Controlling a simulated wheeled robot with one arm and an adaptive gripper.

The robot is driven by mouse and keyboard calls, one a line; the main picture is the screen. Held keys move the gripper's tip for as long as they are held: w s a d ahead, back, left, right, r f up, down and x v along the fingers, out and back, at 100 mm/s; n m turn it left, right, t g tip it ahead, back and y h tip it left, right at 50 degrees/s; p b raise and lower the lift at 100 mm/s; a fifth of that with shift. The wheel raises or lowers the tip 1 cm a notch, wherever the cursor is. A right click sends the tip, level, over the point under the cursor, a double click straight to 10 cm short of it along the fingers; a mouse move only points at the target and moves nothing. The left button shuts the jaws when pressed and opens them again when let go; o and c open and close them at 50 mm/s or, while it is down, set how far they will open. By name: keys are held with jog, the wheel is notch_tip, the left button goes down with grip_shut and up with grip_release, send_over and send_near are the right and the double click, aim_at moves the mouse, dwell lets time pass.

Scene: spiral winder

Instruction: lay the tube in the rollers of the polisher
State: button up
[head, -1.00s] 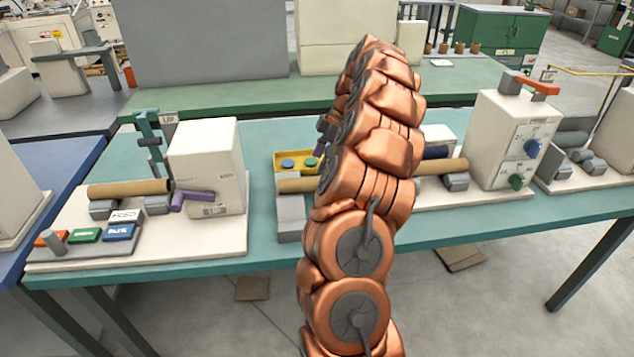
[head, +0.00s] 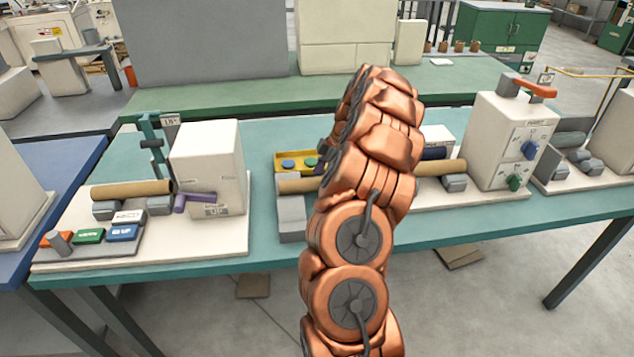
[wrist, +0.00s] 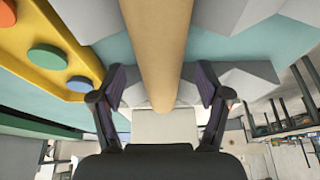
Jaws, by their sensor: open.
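A tan tube (wrist: 158,45) runs lengthwise between the fingers of my gripper (wrist: 162,92) in the wrist view. The gripper is open, with a finger on each side of the tube and gaps between. Grey sloped supports (wrist: 82,18) flank the tube. In the head view a tan tube end (head: 296,185) shows at a grey block (head: 291,218), left of my arm, which hides most of my gripper. Tan tubes also show on the left machine's rollers (head: 105,209) and on the right machine's rollers (head: 455,182). I cannot tell which machine is the polisher.
A yellow panel (head: 287,155) with coloured discs lies beside the tube. The left machine has a white box (head: 207,165), a purple lever (head: 194,199) and coloured buttons. The right machine's white cabinet (head: 510,145) has blue and green knobs. Teal tabletop (head: 265,235) shows between them.

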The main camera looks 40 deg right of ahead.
jog(key=shift+x, duration=0.8)
jog(key=c, duration=1.4)
jog(key=shift+r+b, duration=0.45)
jog(key=shift+r, duration=0.75)
jog(key=shift+s+a+r, duration=0.1)
jog(key=shift+s+r, duration=0.1)
jog(key=shift+r, duration=0.4)
jog(key=s+a+b, duration=0.1)
jog(key=s, duration=0.4)
jog(key=s+a+r+b, duration=0.1)
jog(key=s+a, duration=0.1)
jog(key=s, duration=0.2)
jog(key=s+a+b, duration=0.2)
jog(key=s, duration=0.3)
jog(key=shift+s+a+r, duration=0.1)
jog(key=shift+s+r, duration=0.1)
jog(key=shift+s, duration=0.2)
